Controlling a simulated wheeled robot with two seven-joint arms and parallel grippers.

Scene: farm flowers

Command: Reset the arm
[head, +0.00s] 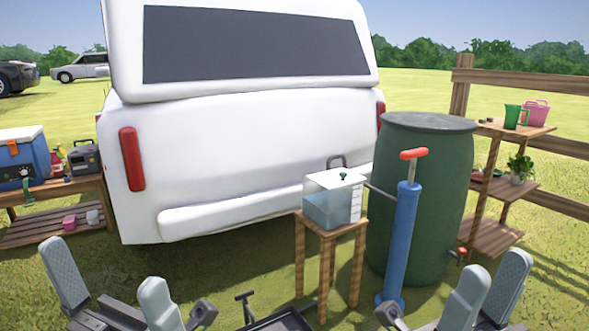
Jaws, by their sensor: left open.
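My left gripper (106,270) is at the bottom left of the head view. Its two grey fingers point up and stand wide apart, open, with nothing between them. My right gripper (492,276) is at the bottom right. Its two grey fingers also point up and partly overlap in the picture, so I cannot tell how far apart they are. I see no object held in it. Both grippers show over the grass in front of the furniture, touching nothing that I can see.
A wooden stool (329,235) bears a clear water tank (331,206). Right of it stand a blue pump (400,245) and a green barrel (428,185). A white vehicle (240,130) is behind. A shelf (497,235) stands right, a low bench (50,228) left.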

